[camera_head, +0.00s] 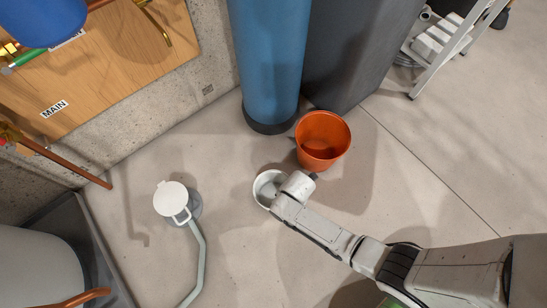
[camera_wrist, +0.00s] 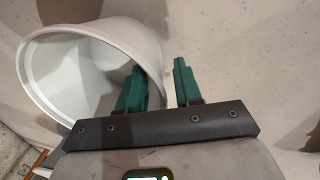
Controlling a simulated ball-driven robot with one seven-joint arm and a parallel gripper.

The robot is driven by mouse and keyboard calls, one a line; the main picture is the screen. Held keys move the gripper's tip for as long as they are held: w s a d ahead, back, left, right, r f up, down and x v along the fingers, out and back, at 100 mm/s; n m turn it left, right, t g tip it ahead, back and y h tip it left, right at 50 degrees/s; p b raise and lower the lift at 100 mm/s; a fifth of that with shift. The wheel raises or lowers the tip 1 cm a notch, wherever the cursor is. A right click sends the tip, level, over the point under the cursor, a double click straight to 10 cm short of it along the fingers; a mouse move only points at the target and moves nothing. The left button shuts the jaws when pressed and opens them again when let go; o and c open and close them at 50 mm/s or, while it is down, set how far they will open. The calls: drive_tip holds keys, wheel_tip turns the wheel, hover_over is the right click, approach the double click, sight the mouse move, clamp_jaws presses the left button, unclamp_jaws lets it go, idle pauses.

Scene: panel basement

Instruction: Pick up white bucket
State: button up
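The white bucket (camera_head: 260,190) stands on the floor at the middle of the head view, partly hidden behind my gripper. In the wrist view the bucket (camera_wrist: 55,75) fills the left side, its round mouth facing the camera. My gripper (camera_wrist: 158,85) has two green fingers with a clear gap between them. The left finger overlaps the bucket's mouth at its right rim, and the right finger is outside the bucket. The bucket's wall lies between the fingers; I cannot tell whether either touches it. In the head view the fingers are hidden by my wrist.
An orange bucket (camera_head: 322,141) stands just behind, close to a blue cylinder (camera_head: 268,50) and a dark grey block (camera_head: 350,50). A white-lidded fixture (camera_head: 172,198) with a grey pipe (camera_head: 200,255) is at left. A stepladder (camera_head: 450,45) is at upper right. Floor at right is clear.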

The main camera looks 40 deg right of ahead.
drive_tip(key=shift+c, duration=0.4)
clamp_jaws()
drive_tip(key=shift+r, duration=0.1)
